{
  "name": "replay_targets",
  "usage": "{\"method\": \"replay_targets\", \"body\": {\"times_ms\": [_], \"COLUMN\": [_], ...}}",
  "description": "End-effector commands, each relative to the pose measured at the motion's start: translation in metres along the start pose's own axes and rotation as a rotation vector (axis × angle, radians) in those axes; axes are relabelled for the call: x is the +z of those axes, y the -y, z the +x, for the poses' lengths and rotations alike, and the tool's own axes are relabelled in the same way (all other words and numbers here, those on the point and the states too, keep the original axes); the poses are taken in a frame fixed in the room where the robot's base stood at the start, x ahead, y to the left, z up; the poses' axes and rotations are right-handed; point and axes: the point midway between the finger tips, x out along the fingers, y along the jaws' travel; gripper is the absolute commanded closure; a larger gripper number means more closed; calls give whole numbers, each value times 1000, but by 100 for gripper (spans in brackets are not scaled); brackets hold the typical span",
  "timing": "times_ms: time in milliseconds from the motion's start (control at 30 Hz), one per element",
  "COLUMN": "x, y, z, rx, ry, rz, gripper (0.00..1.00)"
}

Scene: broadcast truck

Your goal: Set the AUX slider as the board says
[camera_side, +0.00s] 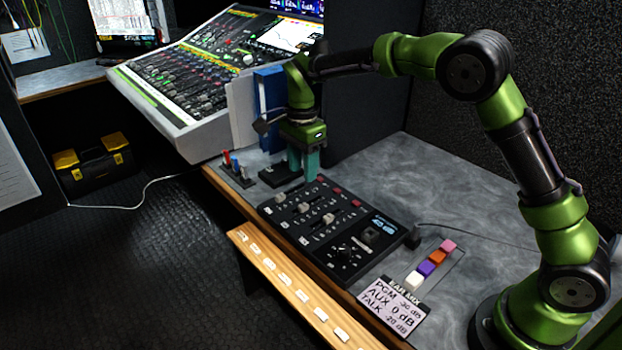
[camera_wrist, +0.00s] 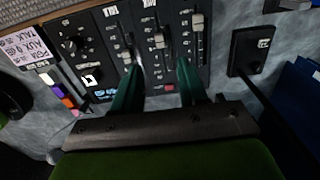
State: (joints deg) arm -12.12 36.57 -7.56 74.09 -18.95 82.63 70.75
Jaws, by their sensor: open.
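The board (camera_side: 393,308) reads "EAR MIX", with PGM -30 dB, AUX 0 dB and TALK -20 dB; it also shows in the wrist view (camera_wrist: 36,48). The black slider panel (camera_side: 290,232) has three sliders. The middle one, apparently AUX, has a pale cap (camera_side: 303,207), which lies beyond the fingertips in the wrist view (camera_wrist: 158,41). Its scale marks are too small to read. My gripper (camera_side: 304,176) is open and empty, fingers down, at the panel's far end. In the wrist view its teal fingers (camera_wrist: 158,66) straddle the middle track, apart from the cap.
The neighbouring slider caps (camera_side: 328,218) (camera_side: 280,197) stand close on either side. A knob (camera_side: 346,250) is on the panel's near part. Coloured blocks (camera_side: 431,264) lie near the board. A mixing console (camera_side: 190,80) and blue binders (camera_side: 270,92) stand behind.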

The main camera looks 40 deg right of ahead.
Motion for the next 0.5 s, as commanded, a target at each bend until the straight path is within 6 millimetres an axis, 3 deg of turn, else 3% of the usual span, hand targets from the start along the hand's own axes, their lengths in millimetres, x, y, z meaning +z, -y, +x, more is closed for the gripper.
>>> {"method": "replay_targets", "body": {"times_ms": [300,500], "x": [0,0], "y": [-1,0], "z": [68,93], "rx": [3,1], "ry": [1,0], "rz": [-1,-2], "gripper": [57,57]}}
